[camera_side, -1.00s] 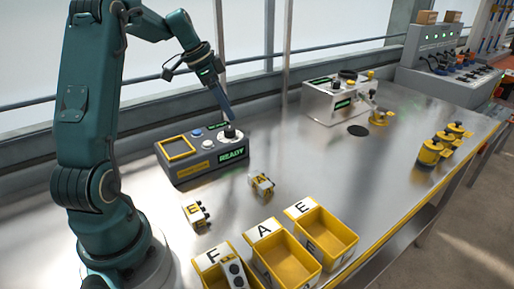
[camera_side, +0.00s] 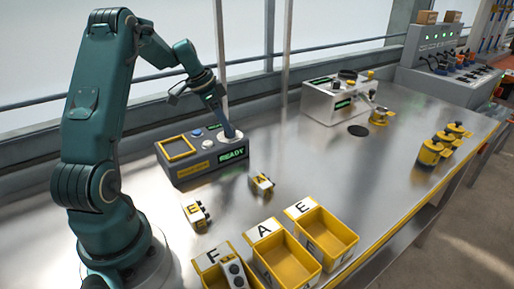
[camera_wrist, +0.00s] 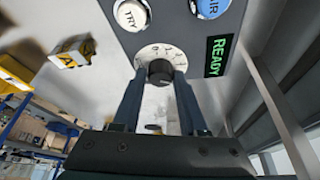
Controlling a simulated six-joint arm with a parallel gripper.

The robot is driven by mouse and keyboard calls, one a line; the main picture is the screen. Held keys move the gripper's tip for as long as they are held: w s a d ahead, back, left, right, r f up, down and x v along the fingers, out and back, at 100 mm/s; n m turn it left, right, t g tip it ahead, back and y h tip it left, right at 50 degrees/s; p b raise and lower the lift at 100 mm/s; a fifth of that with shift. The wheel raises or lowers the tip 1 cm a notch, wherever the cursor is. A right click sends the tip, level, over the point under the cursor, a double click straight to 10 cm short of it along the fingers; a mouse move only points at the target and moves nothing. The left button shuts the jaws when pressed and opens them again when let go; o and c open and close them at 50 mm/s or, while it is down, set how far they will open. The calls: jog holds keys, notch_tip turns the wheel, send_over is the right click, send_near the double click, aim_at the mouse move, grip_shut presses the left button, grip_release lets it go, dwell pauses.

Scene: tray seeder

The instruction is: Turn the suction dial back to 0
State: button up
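The suction dial is a black knob (camera_wrist: 160,72) on a white marked disc, on the grey control box (camera_side: 178,178). In the wrist view my gripper (camera_wrist: 161,76) has one finger on each side of the knob, spread about its width. Whether the fingers press on it is not clear. In the side view my gripper (camera_side: 232,136) points down at the box's right end and covers the knob. The dial's marks are too small to read, so its setting cannot be told.
The box also bears a white TRY button (camera_wrist: 130,14), a blue AIR button (camera_wrist: 209,6), and a green READY display (camera_side: 232,154). Two yellow-and-white lettered blocks (camera_side: 196,214) (camera_side: 261,184) lie in front. Lettered yellow bins (camera_side: 335,242) stand nearer.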

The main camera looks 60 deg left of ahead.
grip_shut()
jog(key=shift+n, duration=0.3)
jog(key=n+y, duration=0.1)
jog(key=n, duration=0.1)
jog(key=n+y, duration=0.1)
jog(key=n, duration=0.1)
jog(key=shift+d+r+n, duration=0.1)
jog(key=shift+d+n, duration=0.1)
jog(key=shift+n, duration=0.1)
jog(key=n, duration=0.2)
jog(key=n+y, duration=0.1)
jog(key=n, duration=0.1)
jog(key=n+y, duration=0.1)
jog(key=n, duration=0.1)
jog(key=shift+w+d+g, duration=0.2)
jog(key=shift+d+g, duration=0.05)
jog(key=shift+g, duration=0.15)
jog(key=n+g, duration=0.1)
jog(key=n, duration=0.2)
jog(key=n+g+y, duration=0.1)
jog(key=n, duration=0.2)
jog(key=shift+w+d+n+y, duration=0.1)
jog(key=shift+w+n+y, duration=0.1)
jog(key=shift+n+y, duration=0.1)
jog(key=n+g, duration=0.1)
jog(key=n, duration=0.2)
jog(key=n+g, duration=0.1)
jog(key=n, duration=0.2)
jog(key=shift+w, duration=0.15)
